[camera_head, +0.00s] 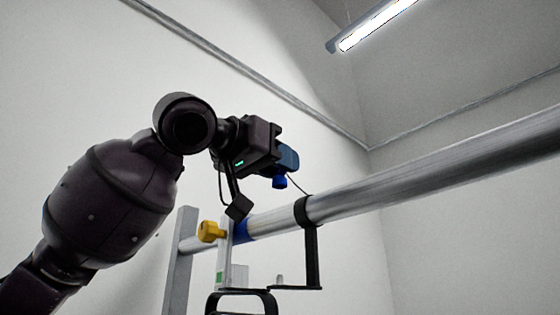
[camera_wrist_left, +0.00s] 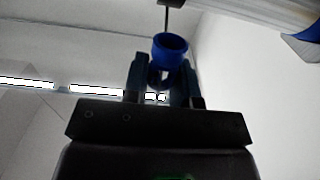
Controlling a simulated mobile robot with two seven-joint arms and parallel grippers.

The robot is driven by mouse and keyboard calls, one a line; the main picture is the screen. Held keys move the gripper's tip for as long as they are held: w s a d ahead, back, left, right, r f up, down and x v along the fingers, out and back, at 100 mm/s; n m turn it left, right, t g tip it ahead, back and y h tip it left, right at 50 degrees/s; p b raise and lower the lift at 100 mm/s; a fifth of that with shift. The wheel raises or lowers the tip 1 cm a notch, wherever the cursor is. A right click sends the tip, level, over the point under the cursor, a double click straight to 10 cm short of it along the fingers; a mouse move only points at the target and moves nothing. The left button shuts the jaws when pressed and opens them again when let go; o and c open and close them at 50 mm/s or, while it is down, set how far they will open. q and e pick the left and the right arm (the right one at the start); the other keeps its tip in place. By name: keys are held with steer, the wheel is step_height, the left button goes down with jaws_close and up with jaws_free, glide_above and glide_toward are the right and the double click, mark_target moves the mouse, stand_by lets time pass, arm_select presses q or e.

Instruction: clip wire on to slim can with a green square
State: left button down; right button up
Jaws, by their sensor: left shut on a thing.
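My left gripper (camera_head: 288,158) is high, just above the metal bar, with its jaws pointing right. It is shut on a blue ring-shaped clip (camera_wrist_left: 170,48), which also shows below the fingers in the head view (camera_head: 280,182). A thin dark wire (camera_head: 297,186) runs from near the clip down toward the bar. A small green square (camera_head: 220,277) shows on a pale upright piece below the bar, left of the clip. Only part of the fixture there is in view, so I cannot tell the can's full shape. My right gripper is not in view.
A thick metal bar (camera_head: 430,172) slants across from the right, with a blue band (camera_head: 240,230) and a black clamp and bracket (camera_head: 312,258). A yellow knob (camera_head: 209,231) sticks out left. A grey post (camera_head: 180,262) stands behind. A lit tube (camera_head: 375,24) hangs above.

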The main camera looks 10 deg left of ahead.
mark_target(280, 187)
arm_select(q)
steer(key=shift+f+b, duration=0.3)
steer(key=shift+f, duration=0.3)
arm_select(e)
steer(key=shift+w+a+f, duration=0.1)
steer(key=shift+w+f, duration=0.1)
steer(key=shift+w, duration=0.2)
arm_select(q)
steer(key=shift+f, duration=0.25)
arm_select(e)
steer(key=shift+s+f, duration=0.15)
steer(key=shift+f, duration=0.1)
arm_select(q)
steer(key=shift+f+b, duration=0.35)
steer(key=shift+f, duration=0.1)
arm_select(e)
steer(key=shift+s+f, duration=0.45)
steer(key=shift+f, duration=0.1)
arm_select(q)
steer(key=shift+f+b, duration=0.3)
steer(key=shift+f, duration=0.25)
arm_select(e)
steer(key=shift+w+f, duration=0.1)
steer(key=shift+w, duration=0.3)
arm_select(q)
steer(key=shift+f, duration=0.2)
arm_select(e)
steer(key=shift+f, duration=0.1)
